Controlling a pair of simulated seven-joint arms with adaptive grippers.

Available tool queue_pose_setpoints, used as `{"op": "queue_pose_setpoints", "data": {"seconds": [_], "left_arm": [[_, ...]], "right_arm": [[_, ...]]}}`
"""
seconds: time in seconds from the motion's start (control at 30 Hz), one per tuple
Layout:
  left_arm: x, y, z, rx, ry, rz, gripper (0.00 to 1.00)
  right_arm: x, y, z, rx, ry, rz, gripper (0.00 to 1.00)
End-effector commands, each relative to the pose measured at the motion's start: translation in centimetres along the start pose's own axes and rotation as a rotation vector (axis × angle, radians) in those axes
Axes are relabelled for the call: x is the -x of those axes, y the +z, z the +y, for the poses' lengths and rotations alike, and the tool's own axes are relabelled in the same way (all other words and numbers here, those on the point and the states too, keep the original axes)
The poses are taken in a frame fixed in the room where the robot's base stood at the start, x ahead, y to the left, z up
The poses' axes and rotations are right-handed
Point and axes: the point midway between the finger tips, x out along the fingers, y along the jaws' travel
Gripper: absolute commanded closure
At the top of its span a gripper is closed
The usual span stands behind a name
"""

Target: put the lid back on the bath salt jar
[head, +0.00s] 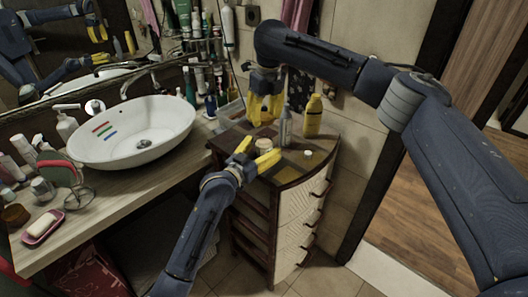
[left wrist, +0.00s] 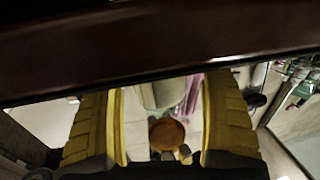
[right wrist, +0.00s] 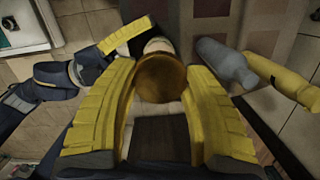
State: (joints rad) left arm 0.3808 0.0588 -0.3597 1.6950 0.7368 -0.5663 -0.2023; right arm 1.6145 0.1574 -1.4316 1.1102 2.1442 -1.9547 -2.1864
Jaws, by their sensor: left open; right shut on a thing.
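The bath salt jar (head: 263,146) stands on the dark dresser top in the head view. Its pale body (left wrist: 163,92) shows between my left fingers in the left wrist view. My left gripper (head: 255,157) is open, with its fingers low around or beside the jar. My right gripper (head: 265,119) points down above the jar and is shut on the round brown lid (right wrist: 160,78). In the right wrist view the lid hides most of the jar. A brown disc that appears to be the lid (left wrist: 166,134) shows apart from the jar body in the left wrist view.
A grey bottle (head: 285,127) and a yellow bottle (head: 313,116) stand close by to the right. A small white object (head: 308,153) lies on the dresser (head: 290,174). The white basin (head: 130,145) and counter are to the left.

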Motion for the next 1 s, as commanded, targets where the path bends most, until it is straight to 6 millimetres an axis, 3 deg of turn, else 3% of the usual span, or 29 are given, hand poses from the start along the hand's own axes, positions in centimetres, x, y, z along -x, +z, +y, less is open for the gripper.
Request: {"op": "queue_pose_setpoints", "data": {"seconds": [0.47,1.0], "left_arm": [[-0.57,-0.03,0.03,0.001,0.000,0.001,0.19],[-0.55,-0.03,0.02,0.000,0.000,0.001,0.80]], "right_arm": [[0.00,0.00,0.00,0.000,0.000,0.000,0.62],[0.00,0.00,0.00,0.000,0.000,0.000,0.62]]}}
